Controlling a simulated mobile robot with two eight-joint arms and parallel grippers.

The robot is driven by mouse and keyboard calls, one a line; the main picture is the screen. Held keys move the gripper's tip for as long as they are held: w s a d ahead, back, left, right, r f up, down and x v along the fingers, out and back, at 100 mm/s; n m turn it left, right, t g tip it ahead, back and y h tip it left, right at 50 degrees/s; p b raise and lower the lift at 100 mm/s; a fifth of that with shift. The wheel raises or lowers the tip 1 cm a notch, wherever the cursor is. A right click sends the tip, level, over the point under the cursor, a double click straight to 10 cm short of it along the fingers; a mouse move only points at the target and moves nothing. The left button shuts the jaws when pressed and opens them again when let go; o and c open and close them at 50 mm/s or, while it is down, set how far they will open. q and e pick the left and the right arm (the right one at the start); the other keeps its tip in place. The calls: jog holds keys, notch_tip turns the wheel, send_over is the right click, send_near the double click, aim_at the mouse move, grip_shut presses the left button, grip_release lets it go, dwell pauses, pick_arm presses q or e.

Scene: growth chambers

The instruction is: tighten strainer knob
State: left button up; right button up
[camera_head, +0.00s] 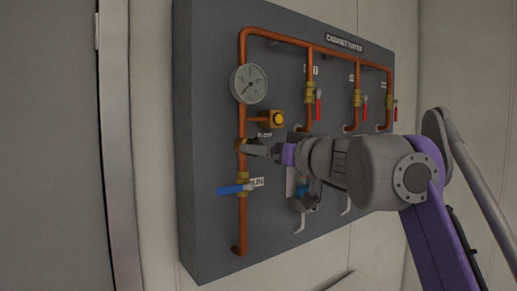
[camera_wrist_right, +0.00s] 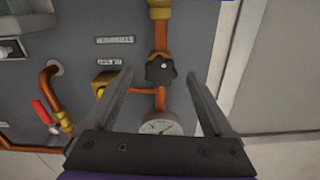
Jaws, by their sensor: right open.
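A dark round knob (camera_wrist_right: 162,70) sits on the copper pipe in the right wrist view, below a brass fitting (camera_wrist_right: 160,10). My right gripper (camera_wrist_right: 157,75) is open, with one finger on each side of the knob in the picture; I see no clear contact. In the head view my right gripper (camera_head: 249,150) reaches left to the vertical pipe, at a brass fitting (camera_head: 241,145) between the gauge and the blue lever. The knob cannot be made out there behind the fingers. My left gripper is not in view.
The grey panel (camera_head: 211,232) carries a pressure gauge (camera_head: 249,84), a yellow button (camera_head: 279,118), a blue lever (camera_head: 236,189) just below the gripper, and several red levers (camera_head: 318,106) to the right. A door frame (camera_head: 117,150) stands left of the panel.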

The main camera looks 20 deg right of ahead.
jog(key=shift+x, duration=1.1)
jog(key=shift+s, duration=0.1)
jog(key=c, duration=1.4)
